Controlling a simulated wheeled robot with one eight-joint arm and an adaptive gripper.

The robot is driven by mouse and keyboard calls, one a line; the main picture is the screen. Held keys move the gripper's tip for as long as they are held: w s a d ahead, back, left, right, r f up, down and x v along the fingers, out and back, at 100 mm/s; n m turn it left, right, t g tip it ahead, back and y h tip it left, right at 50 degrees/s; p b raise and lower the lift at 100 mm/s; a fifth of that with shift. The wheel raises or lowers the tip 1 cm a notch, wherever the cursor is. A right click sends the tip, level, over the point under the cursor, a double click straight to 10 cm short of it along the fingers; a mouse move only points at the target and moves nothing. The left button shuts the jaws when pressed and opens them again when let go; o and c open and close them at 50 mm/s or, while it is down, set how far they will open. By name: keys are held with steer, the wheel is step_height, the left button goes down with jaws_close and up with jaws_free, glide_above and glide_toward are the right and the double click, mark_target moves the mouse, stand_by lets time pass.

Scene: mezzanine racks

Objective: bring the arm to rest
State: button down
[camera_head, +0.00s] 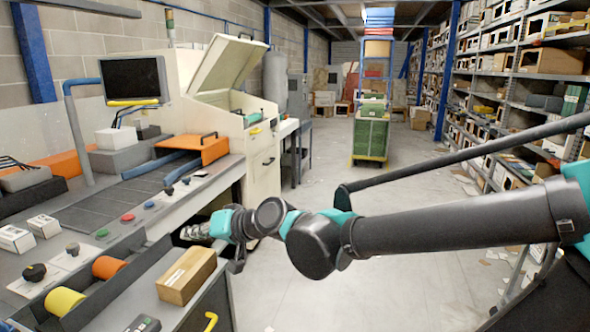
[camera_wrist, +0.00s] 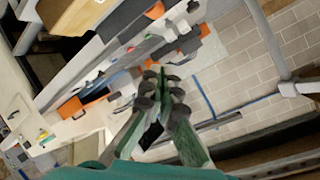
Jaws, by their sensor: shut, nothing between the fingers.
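My arm reaches in from the right of the head view, across the aisle, to the workbench (camera_head: 150,225) on the left. My gripper (camera_head: 190,231) is at the bench's right edge, just above and behind a cardboard box (camera_head: 187,276). In the wrist view my gripper's fingers (camera_wrist: 162,75) are together with nothing visible between them. The wrist view is tilted and shows the bench, an orange part and a block wall beyond the fingers.
The bench carries coloured buttons (camera_head: 127,217), yellow and orange rolls (camera_head: 65,301) and a monitor (camera_head: 133,79). A machine with a raised lid (camera_head: 227,65) stands behind it. Shelving racks (camera_head: 520,90) line the right. A green cart (camera_head: 371,135) stands far back. The aisle floor between is mostly clear.

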steer(key=w+d+f+m+t+h, duration=0.1)
steer(key=w+d+f+h, duration=0.2)
steer(key=d+f, duration=0.6)
steer(key=w+d+f+m+h, duration=0.1)
steer(key=w+d+f+h, duration=0.3)
steer(key=d, duration=0.8)
steer(key=s+d+f+m+h, duration=0.1)
steer(key=d+f, duration=0.3)
steer(key=d, duration=0.4)
steer(key=s+d+f+m+g+h, duration=0.1)
steer(key=s+d+f+h, duration=0.2)
steer(key=d, duration=0.4)
steer(key=s+d+f+h, duration=0.2)
steer(key=s+d+f, duration=0.1)
steer(key=d, duration=0.5)
steer(key=shift+d+f+m+g, duration=0.3)
steer(key=shift+f+m, duration=0.1)
steer(key=shift+f, duration=0.4)
